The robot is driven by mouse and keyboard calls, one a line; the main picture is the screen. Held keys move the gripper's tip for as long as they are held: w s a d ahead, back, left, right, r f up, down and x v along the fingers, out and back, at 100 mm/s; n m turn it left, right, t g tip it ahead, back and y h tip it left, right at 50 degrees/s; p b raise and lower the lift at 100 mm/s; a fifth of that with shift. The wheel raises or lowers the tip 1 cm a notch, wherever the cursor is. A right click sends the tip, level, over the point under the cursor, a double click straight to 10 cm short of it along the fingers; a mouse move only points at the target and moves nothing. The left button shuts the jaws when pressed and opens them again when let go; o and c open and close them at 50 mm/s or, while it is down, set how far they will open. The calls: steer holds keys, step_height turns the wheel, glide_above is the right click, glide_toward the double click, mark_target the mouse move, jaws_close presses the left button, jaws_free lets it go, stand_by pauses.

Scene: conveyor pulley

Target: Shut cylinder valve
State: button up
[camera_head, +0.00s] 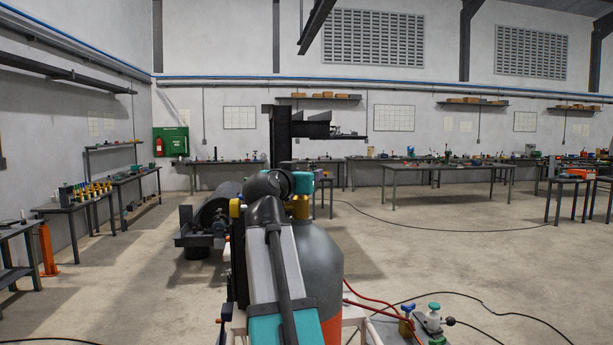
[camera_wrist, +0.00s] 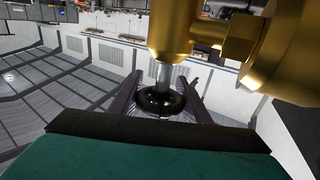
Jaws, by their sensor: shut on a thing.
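The gas cylinder (camera_head: 322,262) is grey with an orange lower band and stands upright in front of me. Its brass valve (camera_head: 300,206) shows at the top, partly hidden by my arm. In the wrist view the brass valve body (camera_wrist: 172,35) fills the upper middle, with a stem leading to a black round handwheel (camera_wrist: 160,101). My gripper (camera_wrist: 158,92) has its two dark fingers on either side of the handwheel and is shut on it. In the head view my arm hides the handwheel and the fingers.
A red hose (camera_head: 372,302) runs from beside the cylinder to small valve fittings (camera_head: 432,318) at lower right. A dark roller machine (camera_head: 212,222) stands behind at left. Workbenches (camera_head: 445,168) line the walls. Open concrete floor lies to the right, crossed by a black cable.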

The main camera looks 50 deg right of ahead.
steer(key=o, duration=1)
steer(key=shift+d, duration=0.15)
steer(key=shift+o, duration=0.2)
steer(key=b+v, duration=0.2)
steer(key=v, duration=1.2)
steer(key=shift+b, duration=0.35)
